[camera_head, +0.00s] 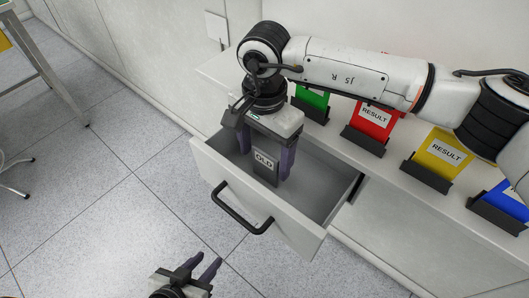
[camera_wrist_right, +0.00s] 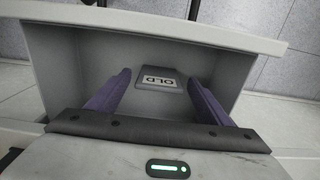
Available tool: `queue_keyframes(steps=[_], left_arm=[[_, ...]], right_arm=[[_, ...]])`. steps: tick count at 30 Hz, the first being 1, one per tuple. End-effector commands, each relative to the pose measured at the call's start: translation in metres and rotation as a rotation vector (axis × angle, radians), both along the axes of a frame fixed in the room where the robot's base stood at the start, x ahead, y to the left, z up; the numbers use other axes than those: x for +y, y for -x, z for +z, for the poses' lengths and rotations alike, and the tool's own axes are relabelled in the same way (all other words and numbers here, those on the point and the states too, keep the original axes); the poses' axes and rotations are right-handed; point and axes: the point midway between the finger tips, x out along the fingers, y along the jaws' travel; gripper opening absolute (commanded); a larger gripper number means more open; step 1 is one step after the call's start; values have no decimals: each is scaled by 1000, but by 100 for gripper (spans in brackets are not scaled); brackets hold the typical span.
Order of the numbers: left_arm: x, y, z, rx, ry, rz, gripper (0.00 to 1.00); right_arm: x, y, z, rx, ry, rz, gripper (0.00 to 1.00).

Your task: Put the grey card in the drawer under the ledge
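The grey card (camera_head: 264,174), labelled OLD, is inside the open drawer (camera_head: 257,215) under the ledge (camera_head: 340,140). My right gripper (camera_head: 269,160) reaches down into the drawer, its purple fingers on either side of the card. In the right wrist view the fingers (camera_wrist_right: 157,95) are wide apart, with gaps between them and the card (camera_wrist_right: 155,86). I cannot tell whether the card rests fully on the drawer floor. My left gripper (camera_head: 207,270) is open and empty, low in front of the drawer.
On the ledge stand a green card (camera_head: 312,97), a red card (camera_head: 372,122), a yellow card (camera_head: 442,153) and a blue card (camera_head: 507,202) in dark holders. The drawer has a black handle (camera_head: 240,212). A table (camera_head: 40,65) stands at far left. The floor in front is clear.

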Motion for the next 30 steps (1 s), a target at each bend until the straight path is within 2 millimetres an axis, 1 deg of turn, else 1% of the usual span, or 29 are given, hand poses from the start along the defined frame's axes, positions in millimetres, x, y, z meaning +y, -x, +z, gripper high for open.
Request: queue_keyframes(steps=[4,7,8,11,18,21,25,30], left_arm=[[-2,0,2,-1,2,-2,31],[-2,0,8,-2,4,-2,31],[-2,1,5,-3,4,-1,31],[-2,1,3,-4,5,-1,31],[-1,3,-2,2,2,-2,31],[-1,4,-3,5,2,-2,31],[-1,4,-3,7,1,-2,31],[-1,3,-3,6,0,-2,31]], right_arm=[[0,0,1,0,0,0,73],[0,0,7,0,0,0,73],[0,-1,9,-2,-1,0,73],[0,-2,25,-5,-1,0,73],[0,-1,78,-5,-1,0,73],[0,0,97,-3,-1,0,73],[0,-1,114,-1,0,0,73],[0,0,123,-1,1,0,73]])
